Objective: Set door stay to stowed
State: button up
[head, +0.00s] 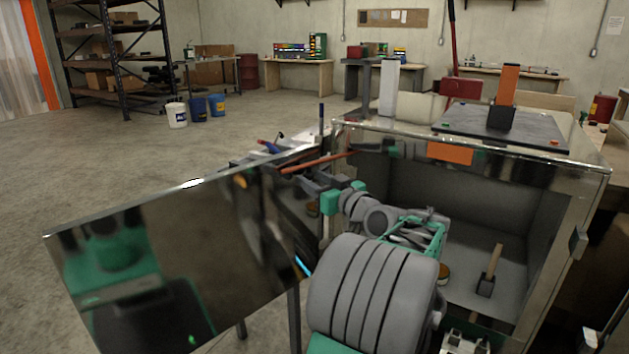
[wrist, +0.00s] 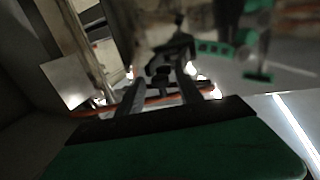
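The door stay appears as a thin orange-red rod (head: 318,162) in the head view, between the swung-open metal door (head: 185,255) and the front left edge of the trailer box (head: 470,142). In the wrist view the rod (wrist: 150,107) runs crosswise by the base of my fingers. My gripper (head: 306,182) is close to the rod, at the gap between door and box. In the wrist view the two dark fingers (wrist: 163,82) stand apart with a gap between them. I cannot tell whether they touch the rod. The rod's ends are not clear.
The open box holds a small block with a wooden handle (head: 490,270). A dark plate with an orange-topped post (head: 505,95) lies on the box top. Several buckets (head: 197,107) and a shelf rack (head: 115,55) stand farther back. Floor at left is clear.

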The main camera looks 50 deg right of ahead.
grip_shut()
dwell(1.2)
